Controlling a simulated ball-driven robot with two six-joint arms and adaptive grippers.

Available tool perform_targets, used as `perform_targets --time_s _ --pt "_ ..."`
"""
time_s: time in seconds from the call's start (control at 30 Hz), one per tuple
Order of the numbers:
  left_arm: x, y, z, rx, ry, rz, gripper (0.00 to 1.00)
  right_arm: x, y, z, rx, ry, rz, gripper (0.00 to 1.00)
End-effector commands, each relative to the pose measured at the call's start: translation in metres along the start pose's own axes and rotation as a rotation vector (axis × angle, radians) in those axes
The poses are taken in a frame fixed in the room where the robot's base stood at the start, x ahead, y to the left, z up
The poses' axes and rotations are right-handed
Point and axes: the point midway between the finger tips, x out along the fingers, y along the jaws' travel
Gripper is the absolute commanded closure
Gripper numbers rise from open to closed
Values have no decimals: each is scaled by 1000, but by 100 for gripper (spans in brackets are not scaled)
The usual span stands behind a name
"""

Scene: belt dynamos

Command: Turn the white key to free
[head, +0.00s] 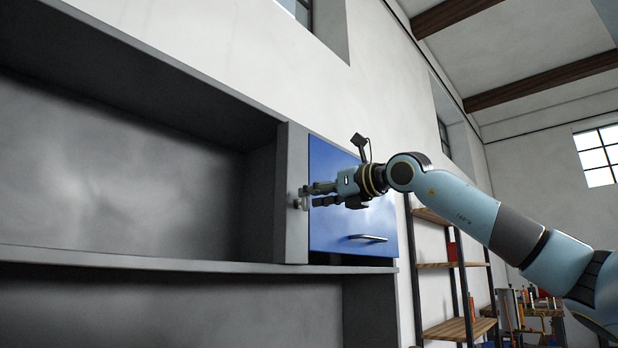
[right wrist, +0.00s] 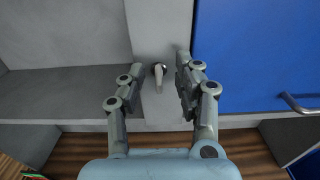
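The white key (right wrist: 159,80) sits in a dark round lock on the grey upright (right wrist: 160,30) beside the blue door. In the right wrist view its grip points down. In the head view the key (head: 298,203) shows small at the upright's front. My right gripper (head: 310,196) is in front of the upright, its fingers pointing at the key. In the right wrist view my right gripper (right wrist: 155,88) is open, with one finger on each side of the key and gaps showing between. My left gripper is not in view.
The blue door (head: 345,222) with its metal handle (head: 367,238) is right of the upright. An open grey compartment (head: 120,170) lies to the left, above a grey shelf edge (head: 150,262). A wooden-shelved rack (head: 455,330) stands further right.

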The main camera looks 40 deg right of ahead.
Motion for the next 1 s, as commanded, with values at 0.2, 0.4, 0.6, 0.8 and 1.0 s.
perform_targets --time_s 0.2,0.4,0.6,0.8,1.0 --pt "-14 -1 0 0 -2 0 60 15 1 0 3 1 3 67" --pt "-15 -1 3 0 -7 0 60 18 2 -2 -1 2 2 67" --pt "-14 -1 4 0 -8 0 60 18 2 -2 -1 2 2 71" --pt "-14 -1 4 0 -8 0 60 18 2 -2 -1 2 2 97" --pt "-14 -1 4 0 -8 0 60 18 2 -2 -1 2 2 100"
